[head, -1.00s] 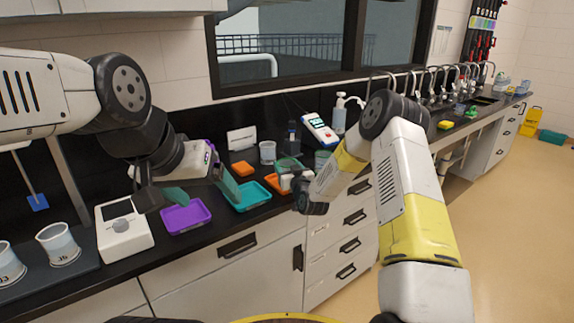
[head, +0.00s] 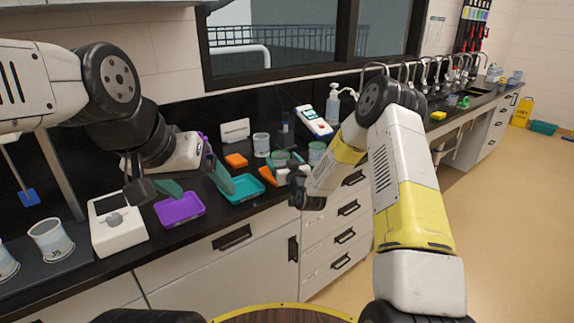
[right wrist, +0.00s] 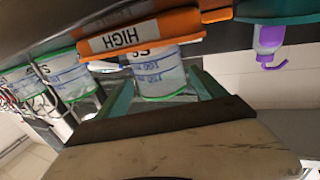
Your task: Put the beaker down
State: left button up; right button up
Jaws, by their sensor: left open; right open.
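A clear beaker with a green rim and blue markings (right wrist: 158,72) is between the teal fingers of my right gripper (right wrist: 163,93) in the right wrist view, which is upside down. The fingers are apart, with a gap visible at the right one. The beaker is at the orange tray marked HIGH (right wrist: 140,36); its base is hidden behind the tray's edge. In the head view the orange tray (head: 268,176) is partly covered by my right gripper. My left gripper (head: 200,187) is open and empty above the counter, near the purple tray (head: 180,208) and teal tray (head: 242,189).
Other beakers (head: 261,145) (head: 316,151) stand close by. A white balance-like device (head: 117,227) and a large beaker (head: 50,240) are at left. A handheld meter (head: 314,123) and a pump bottle (head: 333,103) stand behind.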

jog(key=v, duration=0.9)
jog(key=s+d+r+g+h, duration=0.2)
jog(key=s+d+r+g, duration=0.15)
jog(key=s+r, duration=0.35)
jog(key=s+d+r+g+h, duration=0.1)
jog(key=s+d+r+g, duration=0.3)
jog(key=r, duration=0.5)
jog(key=s+d+r+m+g, duration=0.1)
jog(key=s, duration=1.2)
jog(key=s+d+r+m+g, duration=0.2)
jog(key=s, duration=1)
jog(key=shift+s+r, duration=0.25)
jog(key=shift+s, duration=0.15)
jog(key=shift+d+g, duration=0.1)
jog(key=shift+g, duration=0.15)
